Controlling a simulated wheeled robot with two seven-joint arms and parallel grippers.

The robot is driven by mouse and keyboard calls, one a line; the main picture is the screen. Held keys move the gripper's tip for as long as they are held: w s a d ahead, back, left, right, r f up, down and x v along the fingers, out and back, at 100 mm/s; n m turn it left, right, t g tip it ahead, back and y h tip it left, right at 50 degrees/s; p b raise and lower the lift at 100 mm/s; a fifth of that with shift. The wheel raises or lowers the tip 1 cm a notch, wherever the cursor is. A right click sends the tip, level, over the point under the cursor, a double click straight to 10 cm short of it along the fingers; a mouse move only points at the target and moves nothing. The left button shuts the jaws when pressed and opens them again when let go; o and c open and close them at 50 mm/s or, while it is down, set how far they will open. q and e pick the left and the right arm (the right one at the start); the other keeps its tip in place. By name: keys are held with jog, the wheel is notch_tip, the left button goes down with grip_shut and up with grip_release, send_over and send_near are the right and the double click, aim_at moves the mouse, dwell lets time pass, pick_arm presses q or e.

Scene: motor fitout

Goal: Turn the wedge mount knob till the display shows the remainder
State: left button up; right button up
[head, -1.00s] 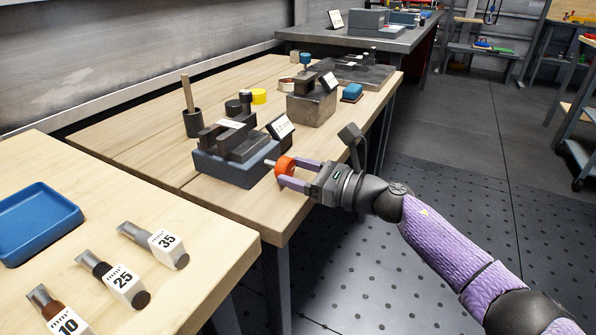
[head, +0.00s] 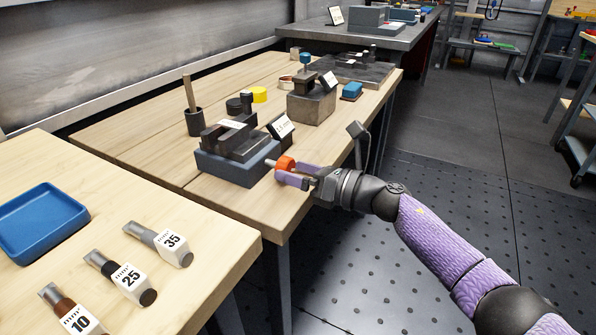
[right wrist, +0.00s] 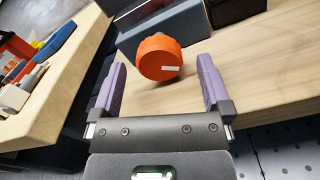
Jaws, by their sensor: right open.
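The orange knob (head: 286,164) sticks out on a short shaft from the right side of the wedge mount (head: 236,160), a dark stepped block on a blue-grey base. A small tilted display (head: 281,127) stands just behind the mount; I cannot read its figure. My right gripper (head: 289,171) is open, with its purple fingers at either side of the knob. In the right wrist view the knob (right wrist: 158,58) sits between the fingertips with gaps on both sides, and a white mark shows low on its face. My left gripper is not in view.
Behind the mount are a dark cup with a stick (head: 193,118), a yellow cap (head: 259,95) and a second stone block (head: 311,105).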

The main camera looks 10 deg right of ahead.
jog(key=p+v, duration=0.3)
jog(key=v, duration=0.7)
